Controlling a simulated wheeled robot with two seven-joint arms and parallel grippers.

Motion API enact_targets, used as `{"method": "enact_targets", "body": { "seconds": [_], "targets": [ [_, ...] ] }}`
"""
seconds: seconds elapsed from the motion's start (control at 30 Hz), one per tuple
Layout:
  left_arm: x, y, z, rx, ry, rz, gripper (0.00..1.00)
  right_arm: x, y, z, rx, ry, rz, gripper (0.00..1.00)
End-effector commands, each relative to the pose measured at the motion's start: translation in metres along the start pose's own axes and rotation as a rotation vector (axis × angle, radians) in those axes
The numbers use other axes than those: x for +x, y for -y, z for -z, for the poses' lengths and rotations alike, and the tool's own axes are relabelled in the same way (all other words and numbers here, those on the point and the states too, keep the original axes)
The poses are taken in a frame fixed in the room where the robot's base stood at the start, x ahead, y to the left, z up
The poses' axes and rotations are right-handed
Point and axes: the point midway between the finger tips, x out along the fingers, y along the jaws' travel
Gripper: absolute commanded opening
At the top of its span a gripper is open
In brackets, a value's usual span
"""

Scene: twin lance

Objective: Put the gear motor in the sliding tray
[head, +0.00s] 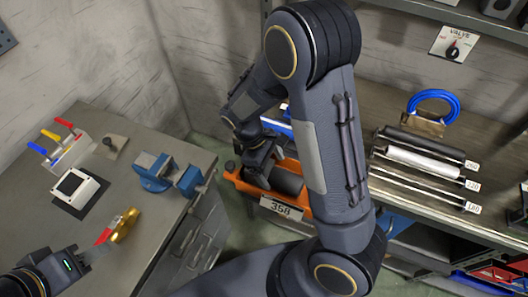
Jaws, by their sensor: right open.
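An orange tray (308,211) with a "358" label sits low between the bench and the shelf rack. A dark grey cylinder (287,181), which looks like the gear motor, lies in it. My right arm reaches over from the front, and its open gripper (258,172) points down at the tray's left part, beside the cylinder. My arm hides the tray's right side, and I cannot tell whether the fingers touch the cylinder. My left gripper (88,256) is at the lower left over the bench, its fingertips close to a brass fitting with a red handle (124,226); its grip is unclear.
At right, a shelf (400,105) holds rollers (424,162) and a blue ring (434,100). My right arm blocks the middle.

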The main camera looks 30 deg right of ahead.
Motion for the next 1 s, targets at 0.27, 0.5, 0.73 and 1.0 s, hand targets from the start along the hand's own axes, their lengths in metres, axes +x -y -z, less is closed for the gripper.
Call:
{"method": "enact_targets", "body": {
  "seconds": [0.27,0.5,0.73,1.0],
  "targets": [
    [0.005,0.002,-0.003,0.0,0.0,0.0,0.36,-0.061,0.0,0.002,0.0,-0.007,-0.003,0.85],
    [0.006,0.003,-0.003,0.0,0.0,0.0,0.36,-0.095,0.0,0.001,0.0,-0.003,-0.001,0.85],
    [0.006,0.003,-0.003,0.0,0.0,0.0,0.36,-0.108,0.003,-0.022,0.067,-0.103,0.07,0.85],
    [0.006,0.003,-0.003,0.0,0.0,0.0,0.36,-0.124,0.033,-0.099,0.369,-0.516,0.284,0.85]
  ]
}}
